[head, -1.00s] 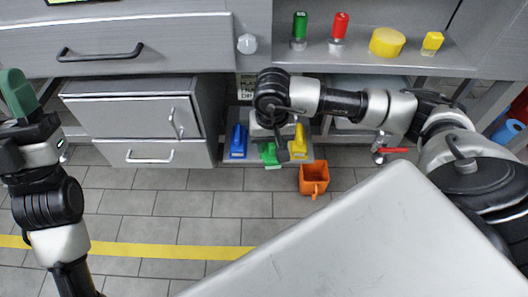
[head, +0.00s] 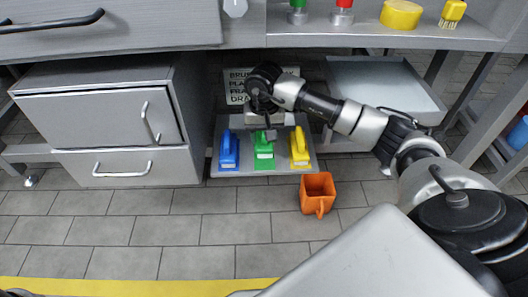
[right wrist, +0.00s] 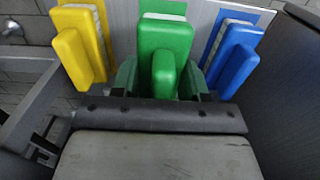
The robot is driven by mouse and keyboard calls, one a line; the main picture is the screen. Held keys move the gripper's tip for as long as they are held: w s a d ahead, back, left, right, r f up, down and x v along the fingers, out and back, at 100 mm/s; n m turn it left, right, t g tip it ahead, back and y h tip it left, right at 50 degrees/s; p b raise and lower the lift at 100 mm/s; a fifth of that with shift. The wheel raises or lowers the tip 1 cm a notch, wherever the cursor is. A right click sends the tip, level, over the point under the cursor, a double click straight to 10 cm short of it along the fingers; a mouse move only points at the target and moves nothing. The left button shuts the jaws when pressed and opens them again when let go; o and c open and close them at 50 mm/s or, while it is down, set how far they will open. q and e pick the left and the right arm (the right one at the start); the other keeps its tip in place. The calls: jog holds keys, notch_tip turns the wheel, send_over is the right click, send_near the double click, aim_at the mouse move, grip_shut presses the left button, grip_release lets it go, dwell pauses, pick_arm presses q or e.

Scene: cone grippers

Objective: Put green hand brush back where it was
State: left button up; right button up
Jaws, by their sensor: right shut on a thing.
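The green hand brush (head: 264,151) is between the blue brush (head: 229,152) and the yellow brush (head: 300,150) at the grey tray (head: 310,169). I cannot tell whether it touches the tray. My right gripper (head: 264,132) is over the brush's handle, coming from the back. In the right wrist view, the green brush (right wrist: 165,38) shows between dark green fingers (right wrist: 160,78), which are shut on its handle. The yellow brush (right wrist: 82,45) is at left there and the blue brush (right wrist: 232,55) at right. My left gripper is out of view.
The shelf above (head: 370,30) holds brushes and a yellow round thing (head: 401,14). A sign (head: 237,88) is behind.

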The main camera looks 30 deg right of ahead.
aim_at(264, 144)
jog(key=shift+w+d+f, duration=0.3)
jog(key=shift+w+f, duration=0.15)
jog(key=shift+w, duration=0.1)
notch_tip(264, 144, down, 4)
jog(key=b, duration=0.3)
jog(key=shift+b, duration=0.4)
jog(key=shift+r, duration=0.1)
jog(key=o, duration=0.8)
jog(key=shift+o, duration=0.2)
